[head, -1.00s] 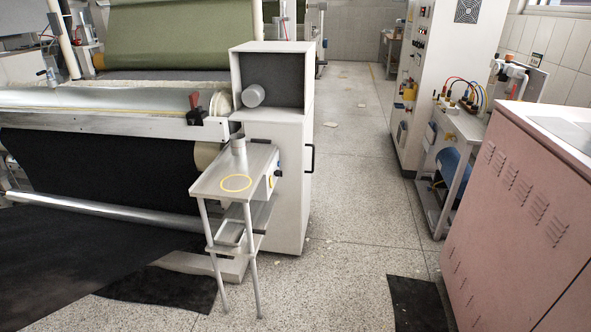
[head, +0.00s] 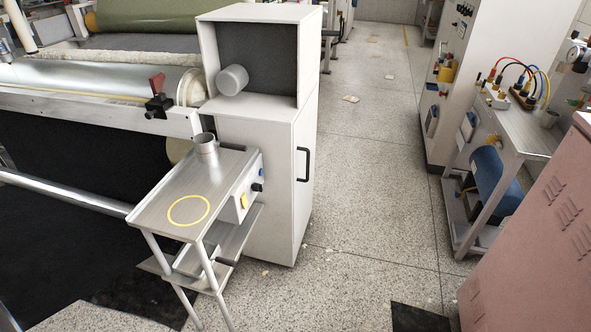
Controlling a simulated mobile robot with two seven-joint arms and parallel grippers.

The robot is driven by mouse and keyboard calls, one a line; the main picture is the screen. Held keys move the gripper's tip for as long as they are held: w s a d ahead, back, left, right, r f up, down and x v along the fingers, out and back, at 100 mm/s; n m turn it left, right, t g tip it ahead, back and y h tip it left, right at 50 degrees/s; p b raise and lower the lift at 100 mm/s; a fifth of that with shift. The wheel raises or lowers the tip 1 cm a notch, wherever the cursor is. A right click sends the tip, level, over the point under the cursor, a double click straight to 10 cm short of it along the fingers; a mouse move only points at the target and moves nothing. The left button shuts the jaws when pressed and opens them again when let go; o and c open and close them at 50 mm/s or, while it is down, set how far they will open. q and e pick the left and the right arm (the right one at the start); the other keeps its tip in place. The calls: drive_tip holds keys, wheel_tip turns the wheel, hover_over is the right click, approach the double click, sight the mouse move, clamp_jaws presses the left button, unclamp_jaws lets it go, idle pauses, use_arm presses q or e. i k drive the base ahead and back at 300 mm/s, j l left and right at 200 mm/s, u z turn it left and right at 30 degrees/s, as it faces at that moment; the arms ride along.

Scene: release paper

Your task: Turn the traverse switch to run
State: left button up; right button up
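A small control box (head: 240,193) is fixed to the right side of a metal side table (head: 165,208). It carries a black knob (head: 257,187), a yellow part (head: 243,201) and a small blue spot. No label is readable, so I cannot tell whether the knob is the traverse switch or how it is set. A red lever on a black block (head: 157,97) sits on the machine's front rail. Neither of my grippers is in view.
A white cabinet (head: 262,150) with a black handle stands behind the side table, which bears a metal cup (head: 206,147) and a yellow ring. A pink cabinet (head: 530,245) and a cart (head: 515,140) stand at the right.

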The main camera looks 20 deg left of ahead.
sight(257, 187)
drive_tip(key=i+u, duration=0.2)
drive_tip(key=i, duration=0.25)
drive_tip(key=i+l+u, duration=0.2)
drive_tip(key=i, duration=0.3)
drive_tip(key=i+l+u, duration=0.25)
drive_tip(key=i, duration=0.2)
drive_tip(key=i+l+u, duration=0.1)
drive_tip(key=u, duration=0.3)
drive_tip(key=i+l+u, duration=0.25)
drive_tip(key=u, duration=0.2)
drive_tip(key=i+l+u, duration=0.15)
drive_tip(key=u, duration=0.25)
drive_tip(key=i+l+u, duration=0.1)
drive_tip(key=l+u, duration=0.35)
drive_tip(key=j, duration=0.1)
